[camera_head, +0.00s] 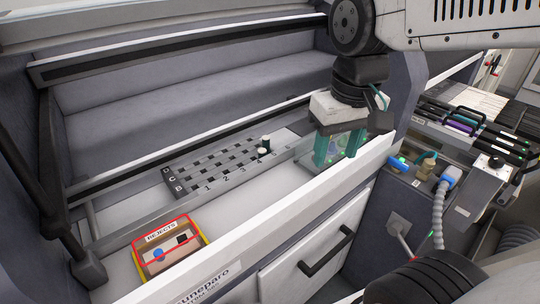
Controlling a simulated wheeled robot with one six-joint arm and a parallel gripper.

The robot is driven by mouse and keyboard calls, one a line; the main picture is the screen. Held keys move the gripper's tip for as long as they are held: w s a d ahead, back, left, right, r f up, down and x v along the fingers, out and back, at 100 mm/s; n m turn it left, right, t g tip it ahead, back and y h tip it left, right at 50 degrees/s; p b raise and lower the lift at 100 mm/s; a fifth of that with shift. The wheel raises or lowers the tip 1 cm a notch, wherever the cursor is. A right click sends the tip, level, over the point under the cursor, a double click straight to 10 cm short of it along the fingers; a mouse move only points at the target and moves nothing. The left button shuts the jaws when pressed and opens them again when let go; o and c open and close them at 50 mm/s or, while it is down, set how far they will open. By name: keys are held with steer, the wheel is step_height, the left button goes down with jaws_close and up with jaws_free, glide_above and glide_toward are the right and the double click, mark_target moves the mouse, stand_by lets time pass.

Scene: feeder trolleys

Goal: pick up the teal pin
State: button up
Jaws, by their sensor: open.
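My gripper (336,157) points down over the right end of the white bench, near its front wall. Its two teal fingers are apart. Something pale and greenish shows between them, but I cannot tell whether it is the pin or part of the gripper. I cannot make out a separate teal pin with certainty. A grey grid board (176,183) with dark square holes lies on the bench, left of my gripper. It carries letters and numbers along its edges. A small pin with a pale top and dark parts (265,144) stands at its right end.
A red-and-yellow edged box labelled REJECTS (160,236) sits at the bench's front left, with a blue round piece (158,255) in it. The raised white front wall (240,230) borders the bench. A trolley with connectors and a hose (438,205) stands at right.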

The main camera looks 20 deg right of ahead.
steer(key=w+f, duration=0.2)
steer(key=w, duration=1.1)
steer(key=g, duration=0.1)
glide_above(262, 150)
steer(key=shift+m, duration=0.3)
steer(key=f, duration=1.3)
steer(key=shift+w+d+f, duration=0.1)
steer(key=shift+d+f, duration=0.1)
steer(key=shift+f, duration=0.1)
steer(key=f, duration=0.8)
steer(key=shift+a, duration=0.2)
jaws_close()
steer(key=shift+r, duration=0.1)
